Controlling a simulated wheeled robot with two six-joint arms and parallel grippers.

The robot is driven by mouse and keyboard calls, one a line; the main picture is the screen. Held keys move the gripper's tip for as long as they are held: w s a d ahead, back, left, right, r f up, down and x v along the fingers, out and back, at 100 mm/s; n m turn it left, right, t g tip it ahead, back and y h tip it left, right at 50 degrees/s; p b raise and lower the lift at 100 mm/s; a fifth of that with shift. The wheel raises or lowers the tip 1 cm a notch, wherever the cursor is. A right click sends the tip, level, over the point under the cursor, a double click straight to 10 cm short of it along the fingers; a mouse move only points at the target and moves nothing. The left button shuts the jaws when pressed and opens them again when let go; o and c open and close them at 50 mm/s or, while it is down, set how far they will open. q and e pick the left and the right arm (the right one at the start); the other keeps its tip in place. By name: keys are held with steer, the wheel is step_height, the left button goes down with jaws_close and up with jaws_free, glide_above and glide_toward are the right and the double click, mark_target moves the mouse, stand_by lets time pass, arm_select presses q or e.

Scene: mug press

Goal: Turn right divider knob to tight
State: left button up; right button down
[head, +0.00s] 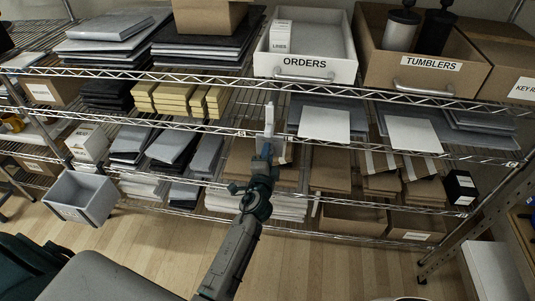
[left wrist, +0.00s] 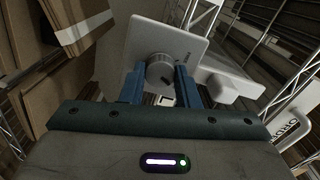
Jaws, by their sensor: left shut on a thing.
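The divider knob (left wrist: 160,70) is a round grey knob on a pale square plate (left wrist: 150,35) in the left wrist view. A dark mark shows on its lower part; I cannot read its setting. My left gripper (left wrist: 158,82) has its blue fingers on both sides of the knob, shut on it. In the head view the left gripper (head: 265,150) reaches up to a pale upright divider piece (head: 269,118) at the shelf edge below the orders bin. The knob itself is hidden there. My right gripper is not in view.
The white ORDERS bin (head: 305,70) and the cardboard TUMBLERS bin (head: 428,66) stand on the shelf above. Yellow stacks (head: 175,99) lie to the left, white sheets (head: 325,124) to the right. Wire shelf edges (head: 210,126) run close around the gripper. A grey bin (head: 82,197) hangs at left.

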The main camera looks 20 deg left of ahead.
arm_select(q)
steer(key=shift+m, duration=0.4)
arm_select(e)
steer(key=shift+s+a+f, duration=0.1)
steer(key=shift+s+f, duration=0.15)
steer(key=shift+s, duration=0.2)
arm_select(q)
steer(key=shift+f, duration=0.1)
steer(key=o, duration=1)
steer(key=shift+c, duration=0.2)
steer(key=shift+s, duration=0.1)
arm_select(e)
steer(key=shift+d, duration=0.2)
arm_select(q)
steer(key=v, duration=1)
steer(key=shift+s+b, duration=0.25)
steer(key=shift+b, duration=0.2)
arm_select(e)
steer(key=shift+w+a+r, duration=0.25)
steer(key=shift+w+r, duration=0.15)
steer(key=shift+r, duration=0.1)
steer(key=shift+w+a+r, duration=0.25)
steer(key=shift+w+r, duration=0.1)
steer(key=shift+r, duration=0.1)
